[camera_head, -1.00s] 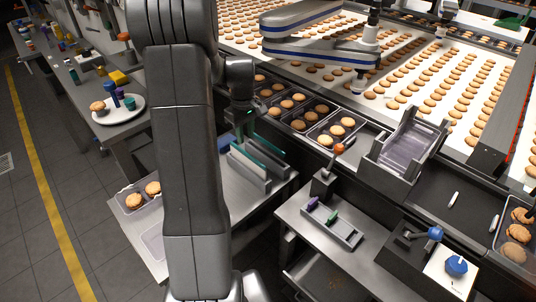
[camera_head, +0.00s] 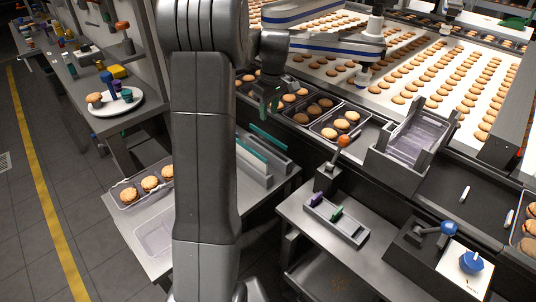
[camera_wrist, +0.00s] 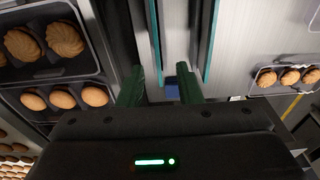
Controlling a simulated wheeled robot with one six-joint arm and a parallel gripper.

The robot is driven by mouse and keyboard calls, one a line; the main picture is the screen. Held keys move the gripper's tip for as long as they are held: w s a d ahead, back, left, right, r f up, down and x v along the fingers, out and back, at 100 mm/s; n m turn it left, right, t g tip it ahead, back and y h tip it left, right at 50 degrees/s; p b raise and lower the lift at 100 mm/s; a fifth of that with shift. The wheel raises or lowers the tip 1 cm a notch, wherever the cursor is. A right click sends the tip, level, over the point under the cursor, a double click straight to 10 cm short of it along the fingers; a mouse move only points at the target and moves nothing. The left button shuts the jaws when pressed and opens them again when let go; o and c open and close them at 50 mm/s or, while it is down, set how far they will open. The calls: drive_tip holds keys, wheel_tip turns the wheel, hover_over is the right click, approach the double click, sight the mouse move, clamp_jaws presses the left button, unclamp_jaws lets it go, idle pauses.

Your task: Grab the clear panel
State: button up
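Two thin upright panels with teal edges stand in grey slotted holders on the metal side table: a nearer one (camera_head: 252,146) and a farther one (camera_head: 268,136). They look like clear panels seen nearly edge-on. In the wrist view their teal edges show as narrow lines, one at the left (camera_wrist: 155,35) and one at the right (camera_wrist: 211,38). My gripper (camera_head: 270,101) is above the far end of the holders, beside the conveyor edge. In the wrist view its green fingers (camera_wrist: 161,88) are apart with no panel held between them. A small blue patch shows between them.
Black biscuit trays (camera_head: 318,110) line the conveyor edge close to my gripper. A clear tray with biscuits (camera_head: 160,195) lies at the left of the side table. A grey holder with clear trays (camera_head: 412,145) stands to the right.

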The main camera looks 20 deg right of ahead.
sight(268, 135)
drive_tip(key=f, duration=0.4)
drive_tip(key=w+f+p, duration=0.1)
drive_tip(key=f, duration=0.8)
drive_tip(key=shift+w+f, duration=0.2)
drive_tip(key=shift+w, duration=0.1)
clamp_jaws()
